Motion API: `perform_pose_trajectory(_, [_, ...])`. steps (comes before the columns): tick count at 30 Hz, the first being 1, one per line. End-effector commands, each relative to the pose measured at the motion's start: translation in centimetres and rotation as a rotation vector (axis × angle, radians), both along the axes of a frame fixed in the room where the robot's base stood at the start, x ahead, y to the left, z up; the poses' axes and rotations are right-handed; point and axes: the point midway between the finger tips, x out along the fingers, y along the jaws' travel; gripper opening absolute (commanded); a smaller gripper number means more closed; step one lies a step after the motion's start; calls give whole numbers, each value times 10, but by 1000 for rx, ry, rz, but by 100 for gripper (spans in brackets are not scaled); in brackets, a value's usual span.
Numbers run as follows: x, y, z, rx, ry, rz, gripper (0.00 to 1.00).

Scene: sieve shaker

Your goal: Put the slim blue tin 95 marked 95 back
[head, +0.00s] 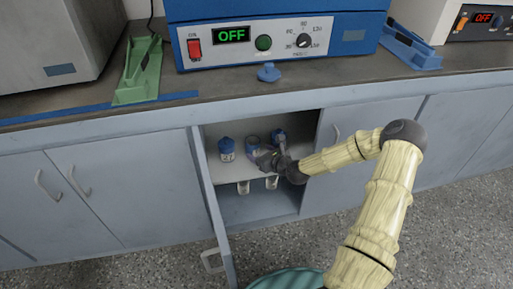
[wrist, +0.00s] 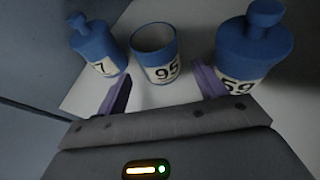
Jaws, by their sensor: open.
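The blue tin 95 (wrist: 154,54) stands upright on the cabinet shelf, its white label reading 95. Its top is open, with no lid on it. It also shows in the head view (head: 253,141), partly behind my gripper. My gripper (wrist: 163,88) is open, with its two purple fingers apart just in front of the tin and nothing between them. In the head view my gripper (head: 266,160) is inside the cabinet. A small blue knobbed lid (head: 268,73) lies on the counter in front of the blue machine.
A lidded tin (head: 227,150) marked 27 stands left of tin 95. A wider lidded tin (wrist: 253,45) marked 59 stands close on the right. The cabinet door (head: 213,205) is open at the left. White containers (head: 243,187) show below the shelf (head: 215,166).

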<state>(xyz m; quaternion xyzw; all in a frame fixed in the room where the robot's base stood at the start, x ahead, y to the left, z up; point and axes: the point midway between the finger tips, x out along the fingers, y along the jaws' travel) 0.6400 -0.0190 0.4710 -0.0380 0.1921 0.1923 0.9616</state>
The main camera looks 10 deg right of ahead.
Motion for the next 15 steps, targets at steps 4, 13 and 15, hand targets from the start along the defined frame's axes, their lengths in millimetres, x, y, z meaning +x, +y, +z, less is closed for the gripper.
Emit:
perform_pose_trajectory(4, [-27,-12,16,3,1,-3,70])
perform_pose_trajectory(13, [-61,-26,29,1,-1,-3,70])
perform_pose_trajectory(15, [-63,-27,29,0,-1,-3,70])
